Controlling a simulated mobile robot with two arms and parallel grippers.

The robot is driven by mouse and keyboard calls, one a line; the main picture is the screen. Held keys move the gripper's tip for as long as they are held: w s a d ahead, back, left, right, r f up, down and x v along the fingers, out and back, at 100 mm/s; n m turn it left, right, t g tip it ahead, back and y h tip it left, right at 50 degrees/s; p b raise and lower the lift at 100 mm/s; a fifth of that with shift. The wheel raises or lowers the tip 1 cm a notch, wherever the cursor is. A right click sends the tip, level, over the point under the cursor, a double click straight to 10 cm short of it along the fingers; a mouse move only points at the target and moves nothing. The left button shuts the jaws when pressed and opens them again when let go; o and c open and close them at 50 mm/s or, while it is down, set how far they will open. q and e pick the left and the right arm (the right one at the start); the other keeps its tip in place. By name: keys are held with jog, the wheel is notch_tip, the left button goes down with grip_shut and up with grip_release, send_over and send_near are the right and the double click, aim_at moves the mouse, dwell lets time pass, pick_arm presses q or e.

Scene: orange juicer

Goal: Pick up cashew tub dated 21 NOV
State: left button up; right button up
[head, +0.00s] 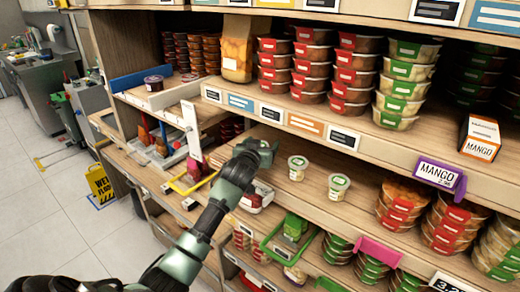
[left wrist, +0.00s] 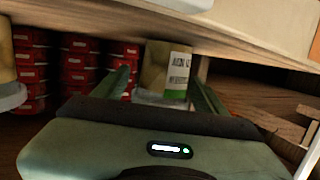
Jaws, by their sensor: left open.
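My left gripper (head: 256,153) is open, left of both tubs at the shelf's edge. In the left wrist view a tan tub (left wrist: 155,65) with a white-and-green label shows between the spread fingers of the left gripper (left wrist: 158,76). It stands ahead of them, and its print is not clearly legible. Part of another tan tub (left wrist: 6,65) shows at the left edge. My right gripper is out of view.
Stacked red-labelled tubs (left wrist: 82,65) stand behind in the left wrist view. The upper shelf (head: 270,112) overhangs the tubs. A purple mango tag (head: 440,175) and stacked bowls (head: 400,205) are to the right. A yellow wet-floor sign (head: 101,184) stands on the floor at left.

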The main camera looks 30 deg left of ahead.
pick_arm(q)
jog(key=shift+w+a, duration=0.1)
jog(key=shift+w, duration=0.15)
jog(key=c, duration=1.3)
